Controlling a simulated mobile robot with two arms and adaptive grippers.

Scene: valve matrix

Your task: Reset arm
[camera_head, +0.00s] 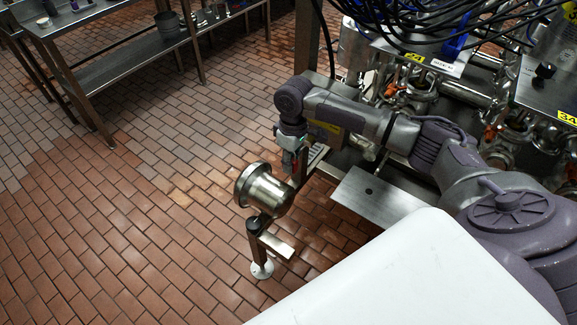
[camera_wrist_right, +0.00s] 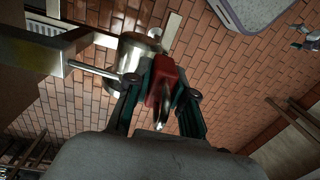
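My right arm (camera_head: 350,117) reaches left across the head view from the lower right corner. My right gripper (camera_head: 290,163) hangs at its end, just above and right of a round steel pot-like fitting (camera_head: 264,190). In the right wrist view my right gripper (camera_wrist_right: 163,98) shows two dark teal fingers. A red piece (camera_wrist_right: 165,80) with a shiny metal part lies between them. The steel fitting (camera_wrist_right: 133,55) appears behind the fingers, and contact cannot be judged. My left gripper is out of view.
Steel piping and valves (camera_head: 410,90) with black cables fill the upper right. A flat metal plate (camera_head: 378,197) sits below my right arm. The fitting stands on a floor-mounted post (camera_head: 262,268). A steel shelf table (camera_head: 130,62) stands upper left. Brick floor (camera_head: 120,220) is clear at left.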

